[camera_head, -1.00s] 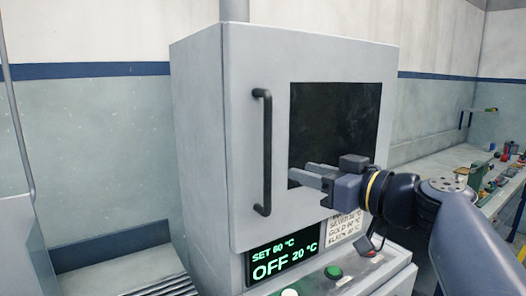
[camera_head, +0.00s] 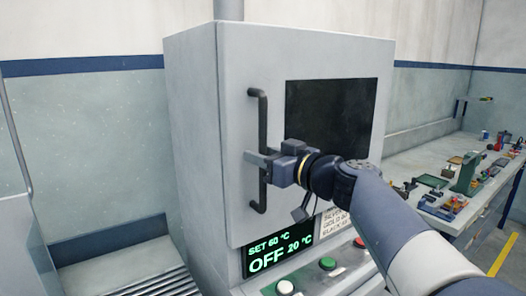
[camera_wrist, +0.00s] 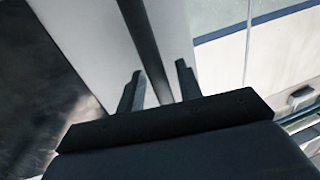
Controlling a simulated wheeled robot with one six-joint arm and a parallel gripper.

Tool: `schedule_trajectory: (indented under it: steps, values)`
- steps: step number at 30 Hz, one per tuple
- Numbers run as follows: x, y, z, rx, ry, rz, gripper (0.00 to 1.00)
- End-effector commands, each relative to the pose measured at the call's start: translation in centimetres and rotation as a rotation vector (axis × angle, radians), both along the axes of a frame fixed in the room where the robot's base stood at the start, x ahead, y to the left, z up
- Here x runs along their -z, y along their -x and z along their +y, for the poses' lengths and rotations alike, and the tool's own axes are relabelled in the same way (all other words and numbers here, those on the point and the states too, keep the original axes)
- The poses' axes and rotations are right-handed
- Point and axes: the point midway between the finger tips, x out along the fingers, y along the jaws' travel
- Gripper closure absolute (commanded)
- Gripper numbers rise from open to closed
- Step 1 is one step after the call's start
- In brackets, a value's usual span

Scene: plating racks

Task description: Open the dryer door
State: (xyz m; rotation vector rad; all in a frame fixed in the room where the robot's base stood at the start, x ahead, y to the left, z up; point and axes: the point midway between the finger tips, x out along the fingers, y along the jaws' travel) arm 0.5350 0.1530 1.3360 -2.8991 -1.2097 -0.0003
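The dryer is a grey cabinet with its door (camera_head: 335,55) closed in the head view. A black vertical bar handle (camera_head: 262,110) sits near the door's left edge, and a dark window (camera_head: 335,115) fills the door's middle. My gripper (camera_head: 256,163) is at the handle's lower-middle part. In the wrist view the handle (camera_wrist: 142,35) runs between the two fingers of my gripper (camera_wrist: 158,85). The fingers stand apart, with a gap visible on both sides of the bar. Part of the handle is hidden behind the gripper in the head view.
Below the door, a display (camera_head: 278,252) reads SET 60 °C, OFF 20 °C. A green button (camera_head: 327,263) and a white button (camera_head: 285,287) are on the ledge. A workbench (camera_head: 425,150) with small items stands at right. A slatted surface (camera_head: 160,282) lies at lower left.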

Motion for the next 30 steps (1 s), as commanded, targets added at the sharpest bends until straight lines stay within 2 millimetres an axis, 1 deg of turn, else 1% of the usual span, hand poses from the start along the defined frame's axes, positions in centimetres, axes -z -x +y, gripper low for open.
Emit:
schedule_trajectory:
  steps: [7, 19, 30]
  values:
    - [0.03, -0.03, 0.03, 0.000, 0.000, 0.000, 0.67]
    - [0.03, -0.01, 0.01, 0.000, 0.000, 0.000, 1.00]
    - [0.04, -0.01, 0.01, 0.000, 0.000, 0.000, 1.00]
